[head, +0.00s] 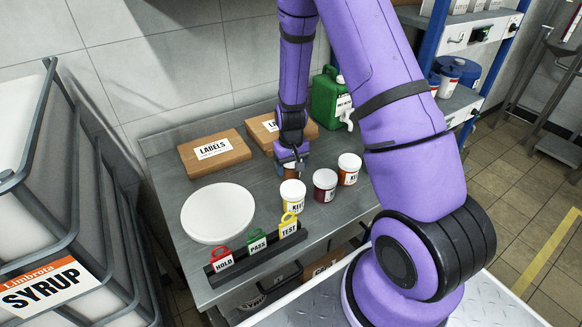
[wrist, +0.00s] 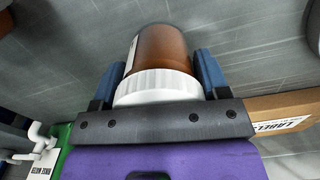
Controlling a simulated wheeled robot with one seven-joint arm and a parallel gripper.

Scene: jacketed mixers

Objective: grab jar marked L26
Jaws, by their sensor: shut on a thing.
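My gripper (head: 291,160) is low over the steel table, behind the front jars. In the wrist view its two blue fingers (wrist: 160,82) are shut on an amber-brown jar with a white ridged lid (wrist: 158,86). Only an edge of this jar's white label shows, so its marking cannot be read. In the head view the gripper mostly hides this jar; I cannot tell whether it still touches the table. Three other white-lidded jars stand close by: a yellow one (head: 292,198), a dark red one (head: 325,187) and an orange-brown one (head: 348,172). I cannot read L26 on any.
Two cardboard boxes marked LABELS (head: 215,155) lie at the back, with a green jug (head: 327,100) to their right. A white round plate (head: 217,212) is at left. A rack with HOLD, PASS and TEST tags (head: 257,258) lines the front edge.

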